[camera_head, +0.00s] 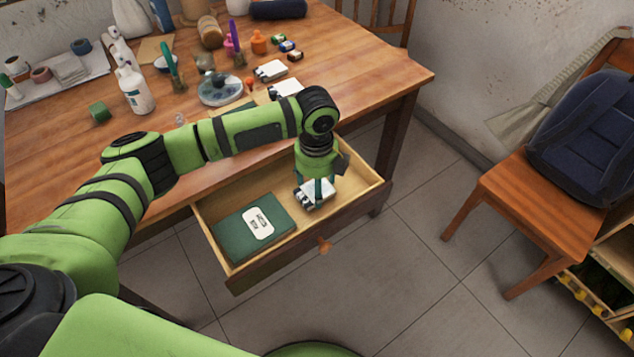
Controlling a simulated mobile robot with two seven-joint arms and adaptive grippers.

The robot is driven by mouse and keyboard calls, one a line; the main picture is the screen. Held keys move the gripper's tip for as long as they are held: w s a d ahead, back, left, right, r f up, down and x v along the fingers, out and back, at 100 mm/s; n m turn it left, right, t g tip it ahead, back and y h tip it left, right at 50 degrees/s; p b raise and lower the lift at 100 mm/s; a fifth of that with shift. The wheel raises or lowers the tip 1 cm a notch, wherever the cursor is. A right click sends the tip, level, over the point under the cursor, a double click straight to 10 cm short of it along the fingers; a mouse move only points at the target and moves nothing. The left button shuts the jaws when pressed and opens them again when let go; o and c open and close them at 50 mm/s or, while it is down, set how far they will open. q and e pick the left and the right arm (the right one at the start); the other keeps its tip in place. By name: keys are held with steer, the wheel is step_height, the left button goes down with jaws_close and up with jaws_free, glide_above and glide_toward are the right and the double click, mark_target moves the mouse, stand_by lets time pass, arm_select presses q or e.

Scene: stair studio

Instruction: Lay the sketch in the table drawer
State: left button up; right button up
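The table drawer (282,262) is pulled open at the front of the wooden table. A dark green book-like item (285,214) with a white label lies flat in its left part. My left gripper (318,194) points down over the right part of the drawer. A small white item with dark parts (306,195) shows at its fingertips; I cannot tell whether it is held or lies below, nor whether the fingers are shut. No sheet is clearly recognisable as the sketch; a tan flat piece (262,97) lies partly hidden behind my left arm. My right gripper is not in view.
The table (400,75) holds a white bottle (133,88), a palette-like dish (220,90), small white items (270,70), brushes and paint pots. A chair (540,210) with a blue backpack (590,140) stands at right. Tiled floor is clear between them.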

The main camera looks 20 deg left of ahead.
arm_select(q)
steer(key=shift+f, duration=0.15)
steer(key=o, duration=1.1)
steer(key=shift+o, duration=0.2)
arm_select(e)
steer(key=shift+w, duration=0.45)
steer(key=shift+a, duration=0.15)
arm_select(q)
steer(key=shift+r, duration=0.5)
step_height(320, 180, up, 11)
steer(key=shift+r+p, duration=0.2)
steer(key=shift+p, duration=0.1)
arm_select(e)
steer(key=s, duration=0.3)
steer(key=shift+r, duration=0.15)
